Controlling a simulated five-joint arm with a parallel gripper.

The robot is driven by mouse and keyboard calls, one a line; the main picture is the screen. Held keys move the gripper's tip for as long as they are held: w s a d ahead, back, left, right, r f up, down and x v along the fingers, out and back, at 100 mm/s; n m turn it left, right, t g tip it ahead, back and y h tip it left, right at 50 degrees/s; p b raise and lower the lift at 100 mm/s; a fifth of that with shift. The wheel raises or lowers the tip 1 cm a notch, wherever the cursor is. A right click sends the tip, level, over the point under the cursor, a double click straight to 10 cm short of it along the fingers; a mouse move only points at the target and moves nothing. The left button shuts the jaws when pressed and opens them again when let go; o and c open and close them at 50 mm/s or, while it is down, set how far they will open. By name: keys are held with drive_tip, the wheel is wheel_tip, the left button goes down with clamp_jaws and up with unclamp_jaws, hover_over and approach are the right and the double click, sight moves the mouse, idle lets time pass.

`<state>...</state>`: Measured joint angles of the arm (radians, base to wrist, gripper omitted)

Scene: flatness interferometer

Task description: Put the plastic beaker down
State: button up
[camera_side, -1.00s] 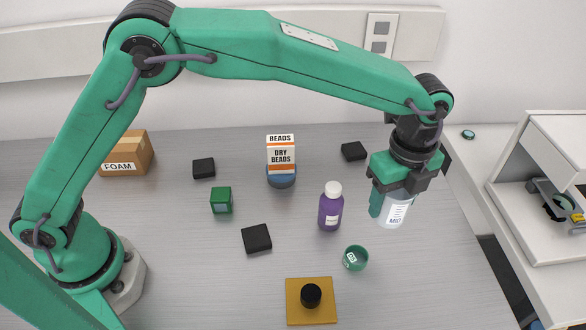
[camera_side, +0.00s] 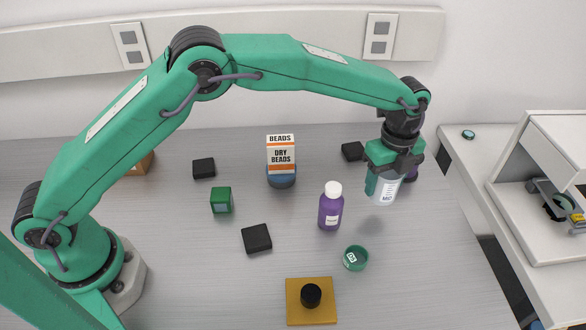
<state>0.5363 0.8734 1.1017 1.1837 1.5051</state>
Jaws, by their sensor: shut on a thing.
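The plastic beaker (camera_side: 385,189) is whitish and translucent with a white printed label, held upright at the right of the table. My gripper (camera_side: 384,180) points down and is shut on the beaker's upper part. Its green finger covers the beaker's left side.
A purple bottle with white cap (camera_side: 330,207) stands left of the beaker. A black block (camera_side: 352,151) lies behind, a green cup (camera_side: 355,258) in front. The table's right front is clear.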

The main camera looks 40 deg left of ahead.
sight(381, 189)
drive_tip(key=shift+w+a+f, duration=0.25)
drive_tip(key=shift+w+f, duration=0.05)
drive_tip(key=shift+w, duration=0.15)
drive_tip(key=shift+w+a+f, duration=0.2)
drive_tip(key=shift+w+f, duration=0.05)
drive_tip(key=shift+w, duration=0.15)
drive_tip(key=shift+f, duration=2.05)
drive_tip(key=o, duration=1)
drive_tip(key=shift+f, duration=0.1)
wheel_tip(381, 189, up, 12)
drive_tip(key=shift+w+r, duration=0.1)
drive_tip(key=shift+r, duration=0.05)
